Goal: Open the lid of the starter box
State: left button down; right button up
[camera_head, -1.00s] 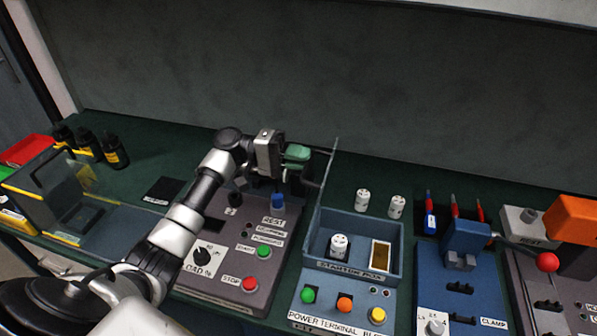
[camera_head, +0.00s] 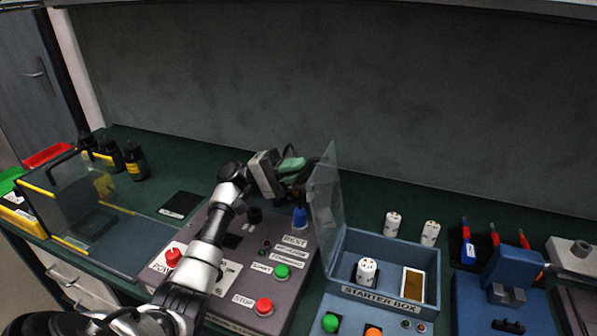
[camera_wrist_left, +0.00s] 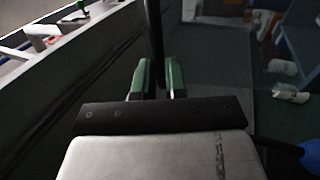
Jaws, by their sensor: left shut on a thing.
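The starter box (camera_head: 385,246) is a blue open-topped box right of the middle in the head view. Its clear lid (camera_head: 326,196) stands raised at the box's left side, roughly upright. A white relay-like part (camera_head: 366,270) and a brown-faced block (camera_head: 413,285) sit inside the box. My left gripper (camera_head: 300,168) reaches the lid's upper left area, with green fingers. In the left wrist view the fingers (camera_wrist_left: 158,78) close on a thin dark upright edge, which looks like the lid's edge (camera_wrist_left: 154,35). My right gripper is out of view.
A blue clamp stand (camera_head: 508,270) is at right, a clear-walled case (camera_head: 70,195) at left.

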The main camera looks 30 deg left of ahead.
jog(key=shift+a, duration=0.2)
pick_arm(q)
jog(key=c, duration=1.2)
grip_release()
jog(key=shift+o, duration=0.2)
jog(key=b+v, duration=0.4)
jog(key=v, duration=0.6)
jog(key=shift+a, duration=0.4)
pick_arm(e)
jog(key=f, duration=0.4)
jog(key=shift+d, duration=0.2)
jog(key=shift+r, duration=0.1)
